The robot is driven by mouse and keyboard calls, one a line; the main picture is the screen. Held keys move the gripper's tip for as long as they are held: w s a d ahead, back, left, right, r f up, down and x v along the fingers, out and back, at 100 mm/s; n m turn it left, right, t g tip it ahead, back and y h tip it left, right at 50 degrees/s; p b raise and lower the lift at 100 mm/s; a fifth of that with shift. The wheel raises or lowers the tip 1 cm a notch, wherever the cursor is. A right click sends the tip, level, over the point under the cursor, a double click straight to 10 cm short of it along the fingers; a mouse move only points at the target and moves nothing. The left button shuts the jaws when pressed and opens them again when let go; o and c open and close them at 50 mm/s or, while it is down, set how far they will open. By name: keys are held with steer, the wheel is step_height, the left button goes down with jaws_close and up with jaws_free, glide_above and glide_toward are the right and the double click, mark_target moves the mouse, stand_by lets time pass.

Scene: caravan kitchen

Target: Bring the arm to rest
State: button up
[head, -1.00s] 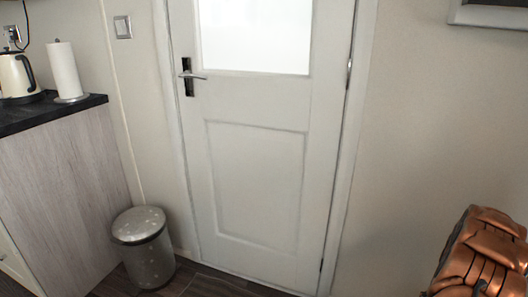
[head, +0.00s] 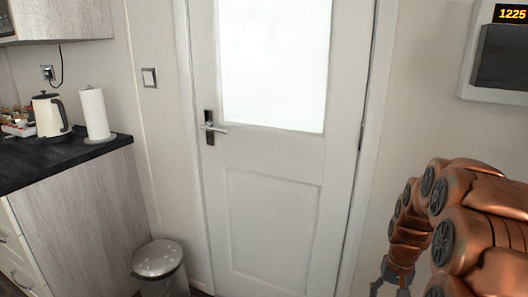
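My copper-coloured arm (head: 470,215) is folded at the right side of the head view, in front of the wall. Its end hangs down at the lower right, where the top of my gripper (head: 390,284) shows as dark grey parts at the bottom edge. The fingertips are cut off by the frame, so I cannot tell whether it is open or shut. I see nothing held in the visible part.
A closed white door (head: 270,190) with a frosted pane stands ahead. A metal bin (head: 158,262) stands left of it. A dark counter (head: 60,163) at left holds a kettle (head: 50,115) and paper roll (head: 96,114). A panel reading 1225 (head: 500,50) hangs at upper right.

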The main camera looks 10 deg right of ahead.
steer(key=s+a+r+n+p, duration=0.2)
steer(key=s+a+r+p, duration=0.25)
steer(key=a+r, duration=0.55)
steer(key=s+a+r+n+p, duration=0.1)
steer(key=s+a+r+p, duration=0.5)
steer(key=s+r, duration=0.3)
steer(key=s+a+r+n+g+p, duration=0.1)
steer(key=s+a+r+n+p, duration=0.1)
steer(key=s+a+r+p, duration=0.4)
steer(key=s+r, duration=0.3)
steer(key=s, duration=0.1)
steer(key=shift+s+a+r+h, duration=0.25)
steer(key=shift+s+a+h, duration=0.05)
steer(key=shift+s, duration=0.05)
steer(key=shift+c, duration=0.3)
